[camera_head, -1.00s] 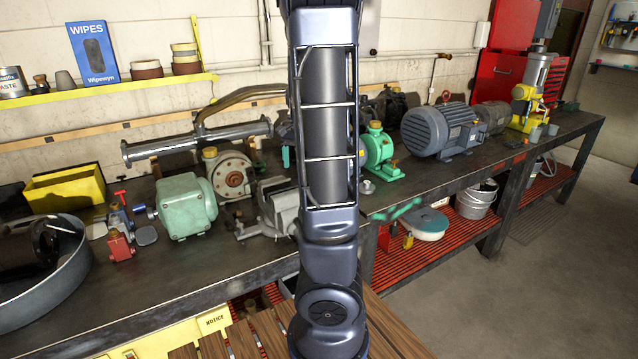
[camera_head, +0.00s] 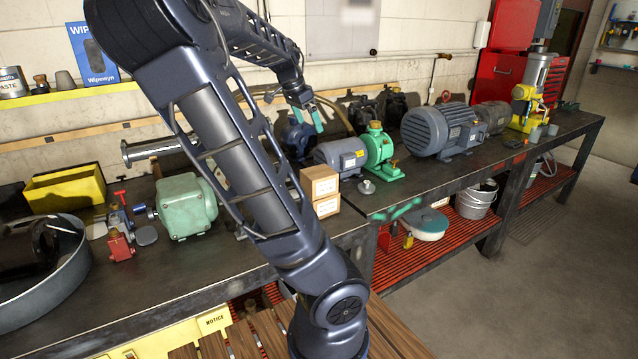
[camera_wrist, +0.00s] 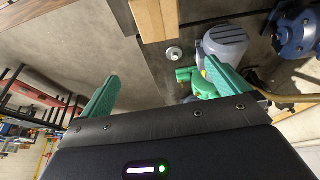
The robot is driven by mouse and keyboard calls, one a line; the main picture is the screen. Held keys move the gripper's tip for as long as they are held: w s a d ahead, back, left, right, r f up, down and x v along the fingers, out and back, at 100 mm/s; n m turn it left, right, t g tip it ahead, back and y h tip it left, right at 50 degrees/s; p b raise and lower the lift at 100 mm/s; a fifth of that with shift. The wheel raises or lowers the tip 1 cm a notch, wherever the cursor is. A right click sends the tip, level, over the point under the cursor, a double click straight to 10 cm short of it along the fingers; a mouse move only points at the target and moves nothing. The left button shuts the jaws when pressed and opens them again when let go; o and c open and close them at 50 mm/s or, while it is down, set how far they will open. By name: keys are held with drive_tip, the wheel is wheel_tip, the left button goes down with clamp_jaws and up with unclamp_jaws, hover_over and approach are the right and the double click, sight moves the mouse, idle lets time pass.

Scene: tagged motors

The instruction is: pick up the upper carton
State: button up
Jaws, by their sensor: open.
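Two small tan cartons are stacked on the bench, just right of my arm in the head view. The upper carton (camera_head: 320,184) rests on the lower carton (camera_head: 328,207), whose left part is hidden by my arm. My gripper (camera_head: 307,120) is open and empty, above and behind the cartons, with its teal fingers pointing down. In the wrist view, my gripper (camera_wrist: 163,72) has its fingers wide apart. Tan carton sides show at that view's top edge, cut off, beyond the fingertips; I cannot tell upper from lower there.
A grey motor joined to a green pump (camera_head: 376,150) stands close behind and right of the cartons. A small round metal part (camera_head: 366,187) lies beside them. A pale green motor (camera_head: 186,205) is to the left. A large blue-grey motor (camera_head: 440,130) is farther right.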

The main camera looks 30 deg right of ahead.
drive_tip(key=r, duration=0.2)
hover_over(315, 172)
drive_tip(key=a, duration=0.3)
wheel_tip(315, 172, down, 16)
drive_tip(key=shift+s+d+r, duration=0.1)
drive_tip(key=shift+d+r, duration=0.05)
drive_tip(key=shift+r, duration=0.05)
drive_tip(key=shift+x, duration=2.65)
drive_tip(key=shift+d, duration=0.2)
drive_tip(key=shift+s+d+f, duration=0.1)
drive_tip(key=shift+d+f, duration=0.8)
drive_tip(key=shift+f, duration=0.35)
drive_tip(key=shift+x, duration=1.05)
drive_tip(key=shift+f, duration=0.25)
drive_tip(key=c, duration=1)
